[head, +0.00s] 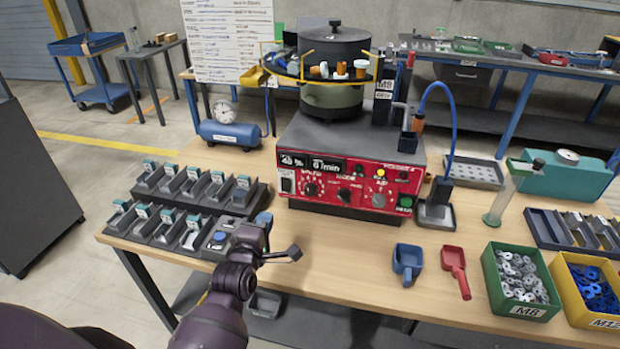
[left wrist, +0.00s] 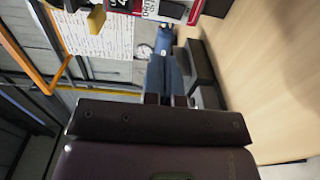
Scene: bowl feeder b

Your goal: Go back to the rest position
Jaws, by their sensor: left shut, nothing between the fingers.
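My left gripper (head: 263,218) is shut with nothing between its fingers. It is over the front left part of the wooden table (head: 340,270), just right of the two rows of grey holders (head: 192,205). My purple left arm reaches up to it from the bottom left. In the left wrist view the closed blue-grey fingers (left wrist: 165,78) point away from the camera, with the table top along the right. My right gripper is not in view.
A red control box (head: 350,170) carries the bowl feeder (head: 331,95) behind the gripper. A blue scoop (head: 407,262), a red scoop (head: 455,268), a green bin (head: 518,285) and a yellow bin (head: 565,300) stand to the right. The table front between gripper and blue scoop is clear.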

